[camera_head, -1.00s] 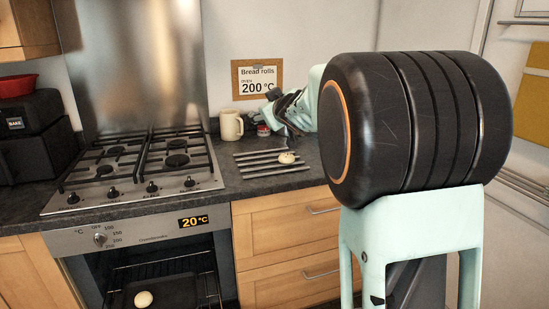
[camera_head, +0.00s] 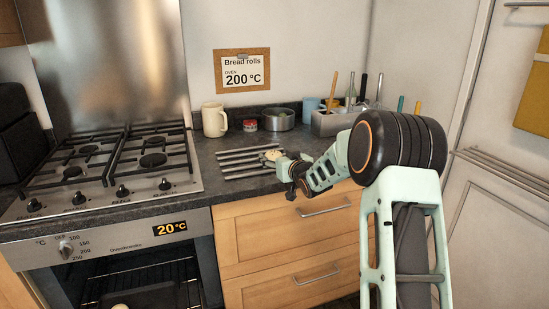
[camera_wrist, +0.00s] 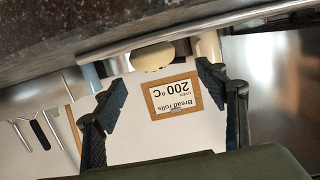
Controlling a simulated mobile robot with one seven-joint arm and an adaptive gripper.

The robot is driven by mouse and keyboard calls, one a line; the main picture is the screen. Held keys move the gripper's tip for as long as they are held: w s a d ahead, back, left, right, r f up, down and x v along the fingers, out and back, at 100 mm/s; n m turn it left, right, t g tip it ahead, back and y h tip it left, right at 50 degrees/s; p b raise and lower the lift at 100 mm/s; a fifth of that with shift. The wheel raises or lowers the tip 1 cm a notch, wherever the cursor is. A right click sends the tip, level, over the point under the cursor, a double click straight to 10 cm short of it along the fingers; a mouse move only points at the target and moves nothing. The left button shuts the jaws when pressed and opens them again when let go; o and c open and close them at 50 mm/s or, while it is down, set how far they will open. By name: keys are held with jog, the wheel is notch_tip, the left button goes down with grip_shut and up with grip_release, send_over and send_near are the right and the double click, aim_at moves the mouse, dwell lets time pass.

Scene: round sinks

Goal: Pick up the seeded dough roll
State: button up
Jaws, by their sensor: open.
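A pale dough roll (camera_head: 272,154) lies on the slatted metal rack (camera_head: 240,160) on the counter. Its top looks faintly speckled, but seeds are too small to make out clearly. The roll also shows in the upside-down wrist view (camera_wrist: 152,56), ahead of and between the spread fingers. My gripper (camera_head: 287,183) is at the counter's front edge, just in front of the roll and a little to its right. In the wrist view, my gripper (camera_wrist: 161,77) is open and empty, with a gap to the roll.
A cream mug (camera_head: 214,120), a small red-labelled jar (camera_head: 250,126) and a metal bowl (camera_head: 280,120) stand behind the rack. A utensil holder (camera_head: 330,124) is at the back right. The gas stove (camera_head: 100,205) is left. The oven below is open, with another pale roll (camera_head: 120,306) partly visible.

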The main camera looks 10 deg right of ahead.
aim_at(275, 155)
jog(key=x, duration=0.4)
jog(key=shift+w+d+f, duration=0.2)
jog(key=shift+w+f, duration=0.1)
jog(key=shift+f, duration=0.2)
jog(key=shift+w+a+f, duration=0.1)
jog(key=shift+w, duration=0.6)
jog(key=shift+c, duration=0.5)
jog(key=c, duration=1)
jog(key=shift+c, duration=0.7)
